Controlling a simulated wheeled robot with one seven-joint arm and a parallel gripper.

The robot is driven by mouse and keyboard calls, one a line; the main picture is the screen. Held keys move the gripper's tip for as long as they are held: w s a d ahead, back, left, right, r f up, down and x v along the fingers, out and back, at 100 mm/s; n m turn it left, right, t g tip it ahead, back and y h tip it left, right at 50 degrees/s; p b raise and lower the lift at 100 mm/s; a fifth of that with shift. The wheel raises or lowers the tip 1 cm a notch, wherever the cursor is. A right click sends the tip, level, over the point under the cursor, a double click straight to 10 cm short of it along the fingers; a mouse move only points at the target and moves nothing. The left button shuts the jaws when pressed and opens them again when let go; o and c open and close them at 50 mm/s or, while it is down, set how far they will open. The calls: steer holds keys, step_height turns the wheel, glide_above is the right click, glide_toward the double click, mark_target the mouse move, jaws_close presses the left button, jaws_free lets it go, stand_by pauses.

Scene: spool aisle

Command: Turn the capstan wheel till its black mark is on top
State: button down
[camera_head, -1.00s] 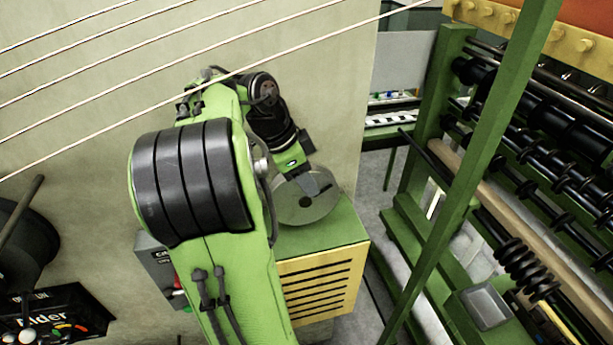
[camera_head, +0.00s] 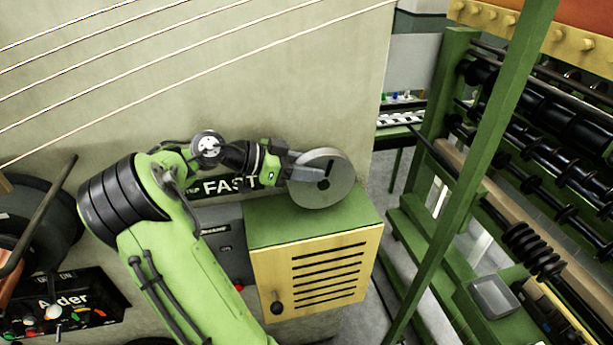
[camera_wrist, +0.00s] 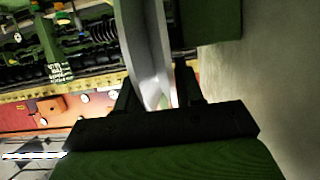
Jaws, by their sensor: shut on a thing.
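The capstan wheel (camera_head: 338,194) is a pale grey disc standing above the green-topped cabinet, with a dark spot near its middle. My gripper (camera_head: 310,174) reaches in from the left and covers the wheel's left side. In the wrist view the wheel (camera_wrist: 147,45) shows nearly edge-on between the two black fingers of my gripper (camera_wrist: 157,92), which is shut on its rim. The gripped part of the rim is partly hidden.
The cabinet (camera_head: 258,228) has a slotted yellow front and a dark knob. A "FAST" label is on the wall behind my arm. A green machine frame (camera_head: 470,170) with black rollers stands at the right. Pale threads cross the upper left. A black control panel (camera_head: 70,312) is at lower left.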

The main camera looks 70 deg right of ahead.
steer(key=shift+w+a+f+g+h+b, duration=0.1)
steer(key=shift+w+f+g+h+b, duration=0.25)
steer(key=shift+g+b, duration=0.4)
steer(key=c, duration=0.8)
jaws_free()
steer(key=p+v, duration=0.4)
steer(key=v, duration=1.1)
steer(key=shift+w+a, duration=0.25)
steer(key=shift+w, duration=0.05)
